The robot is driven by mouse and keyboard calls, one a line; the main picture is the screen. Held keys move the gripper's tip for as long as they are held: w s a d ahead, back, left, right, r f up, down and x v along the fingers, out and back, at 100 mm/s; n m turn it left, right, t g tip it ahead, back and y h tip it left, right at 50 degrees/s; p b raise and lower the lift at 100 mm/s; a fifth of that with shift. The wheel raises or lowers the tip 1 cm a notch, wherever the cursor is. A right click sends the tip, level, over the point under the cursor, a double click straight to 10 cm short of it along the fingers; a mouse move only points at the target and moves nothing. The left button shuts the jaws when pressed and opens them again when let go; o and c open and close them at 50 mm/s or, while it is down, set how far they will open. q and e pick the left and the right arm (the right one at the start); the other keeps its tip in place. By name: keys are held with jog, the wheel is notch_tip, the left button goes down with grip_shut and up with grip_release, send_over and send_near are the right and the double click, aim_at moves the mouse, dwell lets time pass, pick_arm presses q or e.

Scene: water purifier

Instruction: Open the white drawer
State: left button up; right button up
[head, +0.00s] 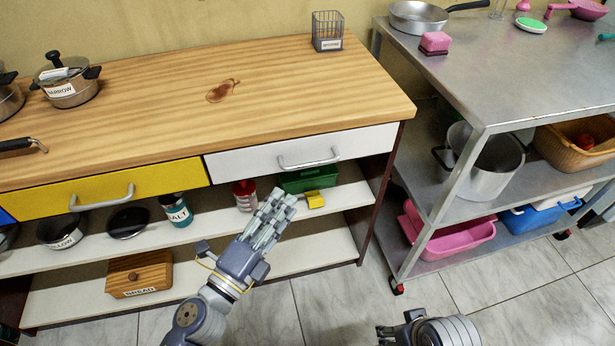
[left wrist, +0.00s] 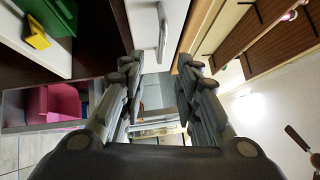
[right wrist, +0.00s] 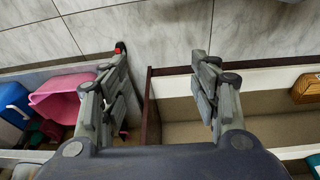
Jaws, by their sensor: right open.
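The white drawer (head: 245,162) is at the right end of the wooden counter, its front level with the yellow drawer and apparently closed. Its grey bar handle (head: 308,163) is in the middle of its front. My left gripper (head: 279,210) is in front of and below the drawer, apart from the handle. In the left wrist view the left gripper (left wrist: 157,68) is open and empty, with the handle (left wrist: 163,32) beyond the fingertips. My right gripper (head: 388,330) is low at the bottom edge, mostly out of view. In the right wrist view the right gripper (right wrist: 160,58) is open and empty.
Left of it is a yellow drawer (head: 90,190). A metal trolley (head: 470,90) stands at right. Tiled floor lies between them.

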pick_arm(q)
jog(key=p+x, duration=0.2)
jog(key=x, duration=0.8)
jog(key=shift+w+d+r, duration=0.15)
jog(key=shift+w, duration=0.2)
pick_arm(e)
notch_tip(320, 180, down, 8)
jog(key=shift+w+g, duration=0.15)
jog(key=shift+g, duration=0.15)
jog(key=shift+a+r, duration=0.1)
pick_arm(q)
grip_shut()
